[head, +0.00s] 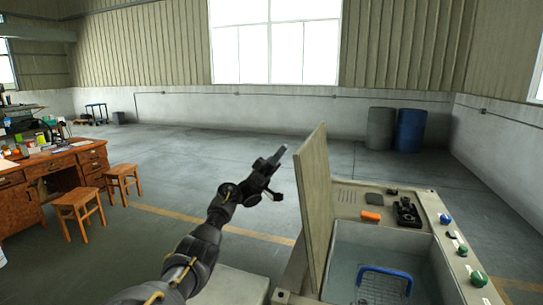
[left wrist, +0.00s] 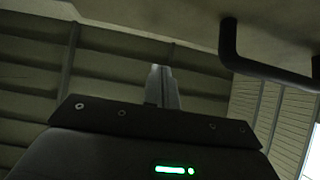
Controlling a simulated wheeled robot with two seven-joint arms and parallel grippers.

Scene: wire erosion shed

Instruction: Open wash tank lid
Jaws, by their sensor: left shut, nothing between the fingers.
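The wash tank (head: 345,235) stands at the right in the head view. Its beige lid (head: 314,205) stands up nearly vertical on the tank's left side, so the basin is uncovered. My left gripper (head: 277,157) is up to the left of the lid, shut and empty, apart from it in the picture. In the left wrist view the shut fingers (left wrist: 161,88) point away from the camera. A dark bar handle (left wrist: 262,66) on a pale panel, which looks like the lid (left wrist: 180,14), shows at upper right, clear of the fingers. My right gripper is not seen.
A blue-rimmed wire basket (head: 384,271) sits in the basin. An orange item (head: 371,216) and a black fixture (head: 406,212) are on the tank's back ledge, with buttons on the right rim. Stools (head: 80,212) and a desk stand left. Open floor lies behind.

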